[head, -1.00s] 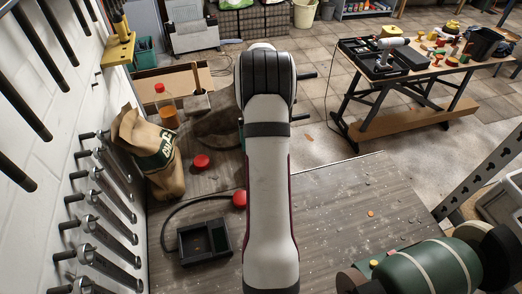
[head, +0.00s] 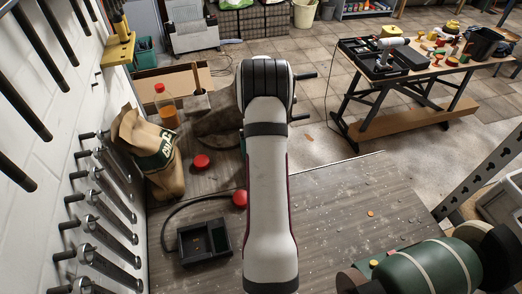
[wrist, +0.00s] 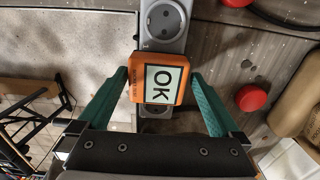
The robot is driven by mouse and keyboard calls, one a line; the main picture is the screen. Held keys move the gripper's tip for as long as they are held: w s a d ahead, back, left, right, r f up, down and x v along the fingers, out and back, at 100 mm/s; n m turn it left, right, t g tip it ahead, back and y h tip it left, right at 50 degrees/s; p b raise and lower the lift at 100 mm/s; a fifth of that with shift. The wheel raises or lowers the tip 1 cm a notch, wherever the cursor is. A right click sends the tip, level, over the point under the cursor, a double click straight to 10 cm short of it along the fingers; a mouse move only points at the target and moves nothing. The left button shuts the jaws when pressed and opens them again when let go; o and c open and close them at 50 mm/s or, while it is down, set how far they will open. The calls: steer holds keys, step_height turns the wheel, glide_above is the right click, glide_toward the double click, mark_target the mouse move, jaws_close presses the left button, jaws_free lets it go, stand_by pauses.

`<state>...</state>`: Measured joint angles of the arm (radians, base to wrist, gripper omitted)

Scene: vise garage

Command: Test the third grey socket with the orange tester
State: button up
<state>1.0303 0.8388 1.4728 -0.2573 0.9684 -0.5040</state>
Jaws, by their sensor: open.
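The orange tester (wrist: 136,82) sits on the grey socket strip (wrist: 185,42) in the wrist view. Its screen reads OK. One round socket (wrist: 163,18) shows bare above the tester, and another (wrist: 154,110) shows partly below it. The tester hides the strip under it, so its prongs cannot be seen. My gripper (wrist: 158,77) is open, with one green finger on each side of the tester. The fingers look apart from its sides. In the head view my arm hides the tester and the strip.
A red button (head: 240,198) and a red round cap (head: 201,161) are on the grey bench (head: 340,215). A black divided tray (head: 205,242) lies left of my arm. A paper sack (head: 150,155) and bottle (head: 165,105) stand farther back. A green machine (head: 430,270) is at lower right.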

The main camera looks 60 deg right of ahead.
steer(key=shift+s+d, duration=0.1)
stand_by(0.6)
jaws_close()
steer(key=shift+r, duration=3.05)
steer(key=w+d, duration=0.4)
steer(key=shift+w+d+r, duration=0.15)
steer(key=shift+r, duration=0.3)
